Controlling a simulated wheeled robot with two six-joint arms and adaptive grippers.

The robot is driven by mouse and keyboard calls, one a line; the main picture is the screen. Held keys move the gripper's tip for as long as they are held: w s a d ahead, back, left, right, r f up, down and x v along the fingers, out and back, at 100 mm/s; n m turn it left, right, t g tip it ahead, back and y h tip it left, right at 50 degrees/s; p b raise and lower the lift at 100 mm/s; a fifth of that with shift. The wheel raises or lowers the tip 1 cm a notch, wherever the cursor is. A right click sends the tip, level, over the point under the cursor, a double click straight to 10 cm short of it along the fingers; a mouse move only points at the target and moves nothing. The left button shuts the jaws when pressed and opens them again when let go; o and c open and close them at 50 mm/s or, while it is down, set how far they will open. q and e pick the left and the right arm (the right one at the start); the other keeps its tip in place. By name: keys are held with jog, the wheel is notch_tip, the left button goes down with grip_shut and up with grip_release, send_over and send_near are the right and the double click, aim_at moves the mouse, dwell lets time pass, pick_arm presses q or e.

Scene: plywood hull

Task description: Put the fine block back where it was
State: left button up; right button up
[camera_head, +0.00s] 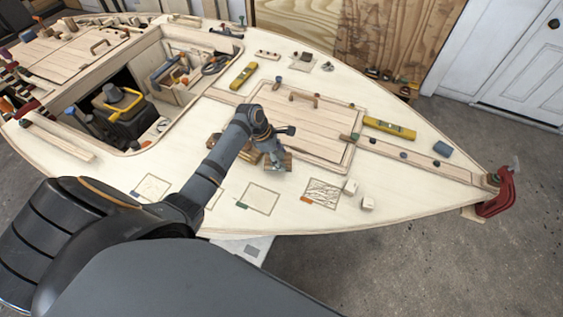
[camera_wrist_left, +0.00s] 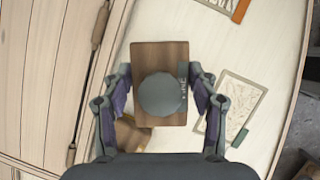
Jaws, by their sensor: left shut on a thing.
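The fine block (camera_wrist_left: 175,55) is a brown wooden block with a dark round disc on top and a small dark label at its right edge. My left gripper (camera_wrist_left: 160,106) is shut on it, with a finger at each side. In the head view my left gripper (camera_head: 274,150) holds the block (camera_head: 285,164) over the pale deck, by the hatch edge. Whether the block touches the deck is unclear. Outlined squares lie on the deck: one with a green tag (camera_head: 260,198), one with dark lines and an orange tag (camera_head: 321,193), one further left (camera_head: 152,187). My right gripper is not in view.
Another brown piece (camera_head: 217,143) lies left of my forearm, partly hidden. A hatch cover (camera_head: 295,125) and yellow levels (camera_head: 389,128) (camera_head: 243,76) lie beyond. A red clamp (camera_head: 497,196) grips the tip.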

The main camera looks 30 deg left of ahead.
pick_arm(q)
jog(key=shift+w+f, duration=0.1)
jog(key=shift+w, duration=0.05)
notch_tip(320, 180, down, 3)
jog(key=shift+d+r+p, duration=0.1)
jog(key=shift+r+p, duration=0.1)
jog(key=shift+p, duration=0.1)
jog(key=shift+w+f, duration=0.1)
jog(key=shift+f, duration=0.3)
jog(key=o, duration=1.3)
jog(key=shift+o, duration=0.2)
